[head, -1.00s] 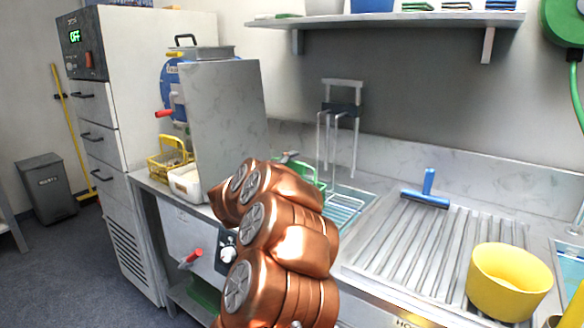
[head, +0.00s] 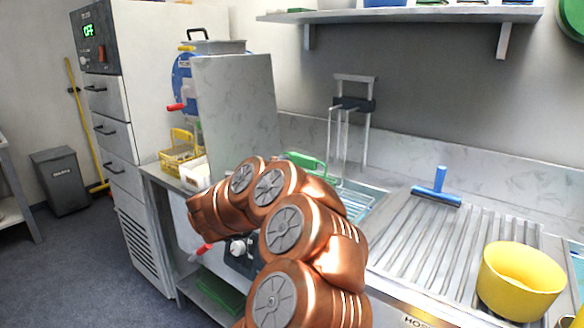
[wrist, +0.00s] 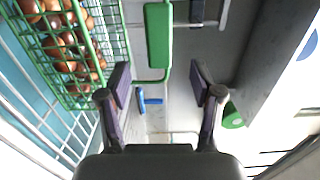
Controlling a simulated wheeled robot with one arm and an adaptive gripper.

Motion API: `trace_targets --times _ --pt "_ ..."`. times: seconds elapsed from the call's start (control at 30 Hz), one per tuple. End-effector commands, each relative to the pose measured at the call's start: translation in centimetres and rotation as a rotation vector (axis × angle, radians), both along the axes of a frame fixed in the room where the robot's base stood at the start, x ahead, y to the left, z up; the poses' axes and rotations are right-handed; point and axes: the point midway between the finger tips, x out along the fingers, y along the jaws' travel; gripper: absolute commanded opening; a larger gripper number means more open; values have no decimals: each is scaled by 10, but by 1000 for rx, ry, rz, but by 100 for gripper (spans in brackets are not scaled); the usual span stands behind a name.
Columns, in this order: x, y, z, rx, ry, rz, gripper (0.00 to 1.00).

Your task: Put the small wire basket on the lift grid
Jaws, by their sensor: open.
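The small green wire basket (wrist: 75,50), holding several brown chestnuts, shows at the upper left of the wrist view. It appears to rest on the pale bars of the lift grid (wrist: 50,112) above blue-green water; the contact is not clear. Its green handle (wrist: 158,38) stands out ahead of and between my fingertips. My gripper (wrist: 161,84) is open, with nothing between its fingers. In the head view only part of the green basket (head: 308,160) shows behind my copper arm, which hides my gripper. The lift grid (head: 352,198) shows to its right, below the upright lift frame (head: 352,105).
A yellow wire basket (head: 178,157) stands by a grey upright panel (head: 237,115) at left. The ribbed drainboard (head: 440,250) holds a blue squeegee (head: 437,190) and a yellow bowl (head: 521,282). A wall shelf (head: 410,13) hangs above.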

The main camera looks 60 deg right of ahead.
Motion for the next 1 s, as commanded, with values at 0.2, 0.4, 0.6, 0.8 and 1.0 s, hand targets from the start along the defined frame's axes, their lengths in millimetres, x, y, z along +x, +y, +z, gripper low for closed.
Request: trace_targets --times 0.2,0.4,0.6,0.8,1.0 --pt "2 17 2 -3 -1 -1 65" --pt "3 19 2 -3 0 -1 65" --pt "21 25 6 0 4 64 65" --pt "115 72 22 14 61 411 65" --pt "210 169 33 14 199 843 65"
